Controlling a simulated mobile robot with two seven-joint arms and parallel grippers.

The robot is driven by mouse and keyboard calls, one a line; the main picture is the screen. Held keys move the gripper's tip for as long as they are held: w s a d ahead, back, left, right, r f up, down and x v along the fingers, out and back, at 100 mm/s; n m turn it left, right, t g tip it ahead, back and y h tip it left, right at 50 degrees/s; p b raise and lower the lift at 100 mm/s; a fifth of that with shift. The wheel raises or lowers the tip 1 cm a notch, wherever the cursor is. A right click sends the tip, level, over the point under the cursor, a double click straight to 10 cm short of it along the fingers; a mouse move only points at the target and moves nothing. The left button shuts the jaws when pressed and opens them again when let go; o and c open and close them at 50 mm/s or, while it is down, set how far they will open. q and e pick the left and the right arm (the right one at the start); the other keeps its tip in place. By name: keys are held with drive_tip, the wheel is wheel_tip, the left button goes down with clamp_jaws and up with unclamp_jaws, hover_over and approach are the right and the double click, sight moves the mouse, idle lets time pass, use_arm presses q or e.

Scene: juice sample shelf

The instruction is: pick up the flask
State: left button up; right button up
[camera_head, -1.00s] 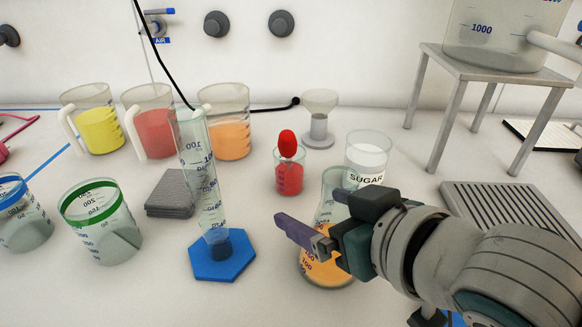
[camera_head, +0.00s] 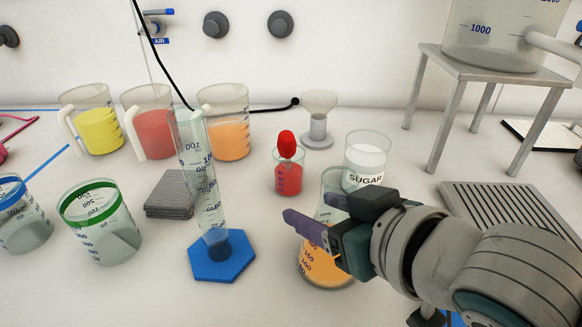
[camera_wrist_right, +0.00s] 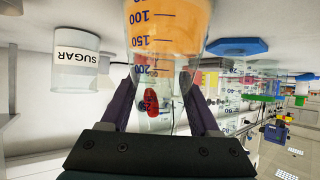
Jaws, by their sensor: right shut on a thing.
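The flask (camera_head: 324,270) is clear glass with orange liquid in its lower part and blue graduation marks. It stands upright on the white bench in the head view, its middle partly hidden by my right gripper (camera_head: 318,222). In the right wrist view the flask (camera_wrist_right: 168,40) appears upside down, with its narrower neck between the two purple fingers of the right gripper (camera_wrist_right: 162,95). The fingers are shut on the neck, one on each side. My left gripper is not in view.
A sugar beaker (camera_head: 367,158) stands close behind the flask. A tall graduated cylinder on a blue hexagonal base (camera_head: 222,258) stands to its left. A small red-filled beaker (camera_head: 289,178) is behind. A slatted grey tray (camera_head: 505,212) lies to the right, near my arm.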

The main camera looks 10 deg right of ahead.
drive_tip(key=shift+r, duration=0.25)
clamp_jaws()
wheel_tip(320, 180, up, 25)
drive_tip(key=p, duration=1.1)
drive_tip(key=shift+f, duration=0.2)
drive_tip(key=shift+d, duration=0.1)
